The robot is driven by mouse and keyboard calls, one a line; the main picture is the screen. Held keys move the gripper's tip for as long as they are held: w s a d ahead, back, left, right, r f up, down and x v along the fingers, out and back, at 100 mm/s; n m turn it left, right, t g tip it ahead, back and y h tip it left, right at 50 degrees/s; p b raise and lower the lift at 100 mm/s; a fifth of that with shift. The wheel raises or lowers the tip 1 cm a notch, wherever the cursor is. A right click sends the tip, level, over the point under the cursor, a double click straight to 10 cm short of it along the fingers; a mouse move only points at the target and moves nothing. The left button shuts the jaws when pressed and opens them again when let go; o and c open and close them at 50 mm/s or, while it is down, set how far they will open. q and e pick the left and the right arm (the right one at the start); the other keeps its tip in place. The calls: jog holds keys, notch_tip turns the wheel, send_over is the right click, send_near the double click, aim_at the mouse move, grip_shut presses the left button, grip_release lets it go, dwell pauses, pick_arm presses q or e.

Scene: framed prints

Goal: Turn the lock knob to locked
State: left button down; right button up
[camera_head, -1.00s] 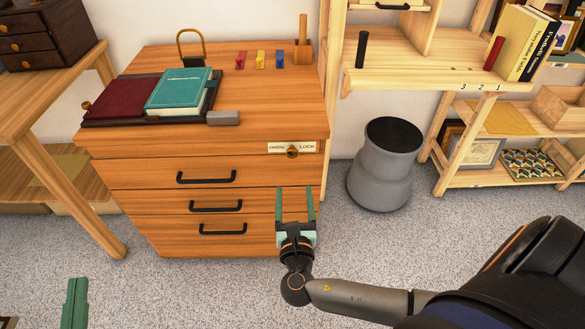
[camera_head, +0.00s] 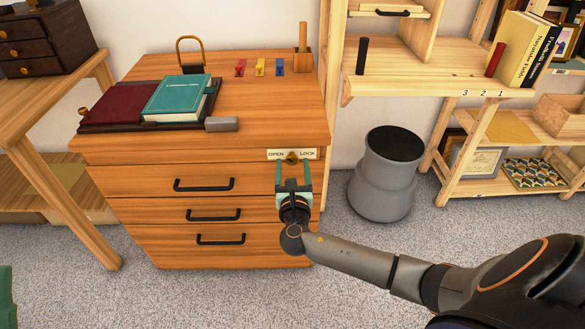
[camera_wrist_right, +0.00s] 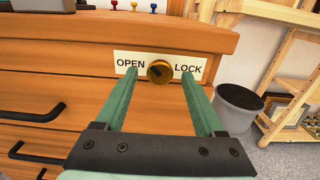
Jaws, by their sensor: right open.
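The brass lock knob (camera_head: 292,158) sits on a white plate (camera_head: 277,155) near the top of the wooden drawer cabinet. The plate reads OPEN on the left and LOCK on the right. In the right wrist view the knob (camera_wrist_right: 160,71) shows a dark mark on its left part, towards OPEN. My right gripper (camera_head: 292,168) is open and empty, just in front of the knob. In the wrist view its green fingers (camera_wrist_right: 159,79) flank the knob with gaps on both sides; I see no contact. Of my left gripper (camera_head: 5,295), only a green piece shows at the left edge.
Three black-handled drawers (camera_head: 204,185) lie below and left of the knob. A grey bin (camera_head: 382,185) and wooden shelf stand to the right.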

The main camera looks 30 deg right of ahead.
grip_shut()
dwell(0.7)
